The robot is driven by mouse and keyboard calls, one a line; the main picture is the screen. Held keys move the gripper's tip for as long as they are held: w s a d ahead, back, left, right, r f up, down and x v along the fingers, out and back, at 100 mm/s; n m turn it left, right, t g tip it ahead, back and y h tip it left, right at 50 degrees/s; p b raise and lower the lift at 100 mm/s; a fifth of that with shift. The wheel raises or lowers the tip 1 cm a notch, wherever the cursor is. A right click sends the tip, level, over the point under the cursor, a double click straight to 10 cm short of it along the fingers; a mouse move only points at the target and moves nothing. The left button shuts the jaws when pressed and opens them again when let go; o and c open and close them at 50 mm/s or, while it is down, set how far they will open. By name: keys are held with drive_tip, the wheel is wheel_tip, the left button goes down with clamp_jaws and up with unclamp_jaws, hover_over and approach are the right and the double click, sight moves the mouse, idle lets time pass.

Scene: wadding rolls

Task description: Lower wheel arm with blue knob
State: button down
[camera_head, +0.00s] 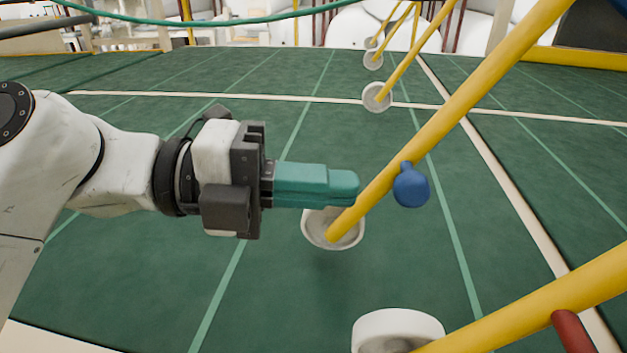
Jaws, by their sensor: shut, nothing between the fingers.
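A blue knob (411,187) sticks out from the side of a long yellow wheel arm (467,103) that slants from the upper right down to a pale round wheel (318,236). The wheel is over the green floor; I cannot tell whether it touches it. My gripper (357,188), with teal fingers, points right from the left side. Its fingers are shut and empty. The fingertips end just left of the blue knob, beside the yellow arm and overlapping it in the picture. I cannot tell whether they touch the arm. The fingers hide the top of the wheel.
Another yellow arm (520,310) with a red knob (572,331) and a white wheel (398,325) is at the lower right. Several yellow arms with small wheels stand farther back, one wheel (377,97) near a pale line. The green floor (130,265) is clear below my gripper.

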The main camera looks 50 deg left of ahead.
drive_tip(key=v, duration=1)
drive_tip(key=shift+r, duration=0.3)
drive_tip(key=shift+a, duration=0.15)
